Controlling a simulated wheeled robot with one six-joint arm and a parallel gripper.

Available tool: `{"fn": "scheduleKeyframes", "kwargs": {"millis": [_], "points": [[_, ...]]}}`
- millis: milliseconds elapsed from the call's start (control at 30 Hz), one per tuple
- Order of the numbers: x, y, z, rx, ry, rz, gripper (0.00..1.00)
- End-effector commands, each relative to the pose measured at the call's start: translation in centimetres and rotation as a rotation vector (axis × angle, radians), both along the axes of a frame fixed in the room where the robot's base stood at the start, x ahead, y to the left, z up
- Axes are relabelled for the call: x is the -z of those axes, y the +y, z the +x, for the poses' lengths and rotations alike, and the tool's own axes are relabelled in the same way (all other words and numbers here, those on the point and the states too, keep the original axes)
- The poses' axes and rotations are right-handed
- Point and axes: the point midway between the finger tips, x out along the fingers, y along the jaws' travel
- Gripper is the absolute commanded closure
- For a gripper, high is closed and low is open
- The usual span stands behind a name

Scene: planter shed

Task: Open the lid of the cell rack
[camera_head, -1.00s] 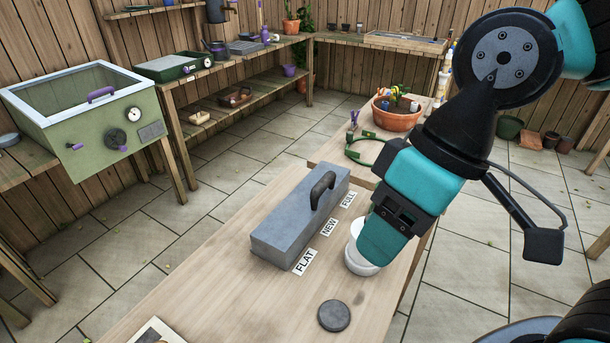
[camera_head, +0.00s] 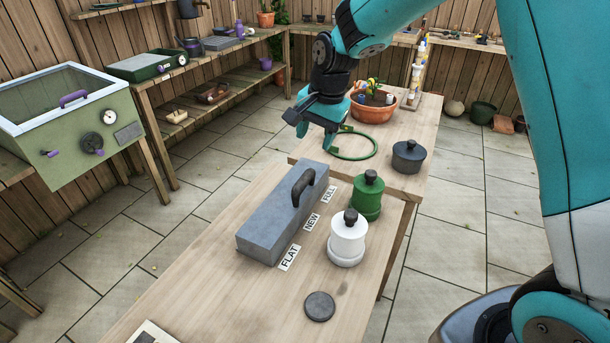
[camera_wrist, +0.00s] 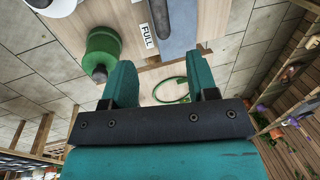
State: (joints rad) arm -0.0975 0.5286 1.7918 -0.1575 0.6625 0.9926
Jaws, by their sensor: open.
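The cell rack (camera_head: 268,222) is a long grey box on the wooden table, with a black arched handle (camera_head: 304,186) on top near its far end. Its top looks closed. Cards reading FLAT (camera_head: 289,258), NEW (camera_head: 312,222) and FULL (camera_head: 329,194) lie along its right side. My gripper (camera_head: 316,135) is open and empty, beyond the rack's far end and near a green ring. In the wrist view, the rack (camera_wrist: 178,35) shows at the top, with its FULL end towards the fingers (camera_wrist: 164,72).
A white lidded pot (camera_head: 347,243) and a green lidded pot (camera_head: 368,198) stand right of the rack. A dark disc (camera_head: 320,306) lies nearer. The green ring (camera_head: 370,151), a dark pot (camera_head: 408,160) and a terracotta planter (camera_head: 372,112) are on the farther table.

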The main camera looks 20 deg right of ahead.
Motion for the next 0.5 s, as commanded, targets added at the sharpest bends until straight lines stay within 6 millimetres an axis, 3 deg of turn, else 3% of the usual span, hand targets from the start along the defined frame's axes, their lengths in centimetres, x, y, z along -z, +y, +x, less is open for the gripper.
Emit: {"fn": "scheduleKeyframes", "kwargs": {"millis": [300,500], "points": [[7.3,1.0,0.9,-0.002,0.005,-0.002,0.47],[10.7,1.6,1.4,-0.003,0.003,-0.001,0.47]]}}
